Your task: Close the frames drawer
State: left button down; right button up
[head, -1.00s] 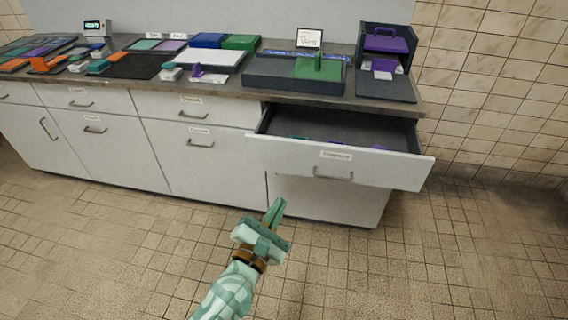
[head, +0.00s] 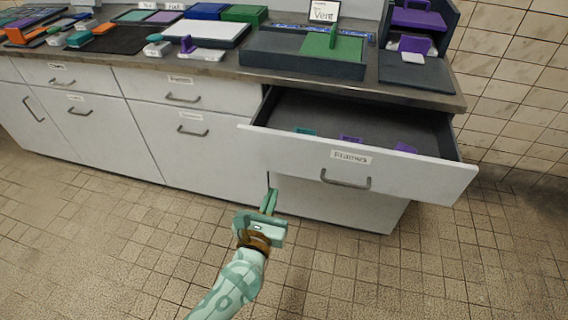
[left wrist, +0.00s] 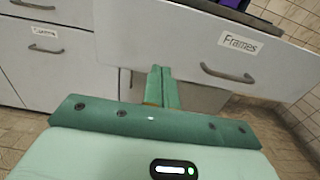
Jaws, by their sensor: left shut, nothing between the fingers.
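The frames drawer (head: 300,158) is pulled out of the counter at the right, with a "Frames" label and a grey bar handle (head: 345,181) on its white front. Small teal and purple pieces lie inside it. My left gripper (head: 270,198) is shut and empty, in front of the cabinet, below and left of the handle. In the left wrist view its fingers (left wrist: 161,88) point toward the drawer front (left wrist: 200,45), with the handle (left wrist: 228,74) to their right. Contact with the drawer is not visible. My right gripper is not in view.
The counter (head: 225,70) carries trays, a dark box with a green piece (head: 335,48), a "Vent" sign (head: 324,11) and a dark stand with purple parts (head: 415,70). Other cabinet fronts (head: 185,90) are shut. The tiled floor (head: 130,240) in front is clear.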

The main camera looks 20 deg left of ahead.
aim_at(286, 157)
pick_arm(q)
jog(key=w+b, duration=0.1)
jog(key=w, duration=1)
jog(key=shift+f+b, duration=0.1)
jog(key=shift+b, duration=0.3)
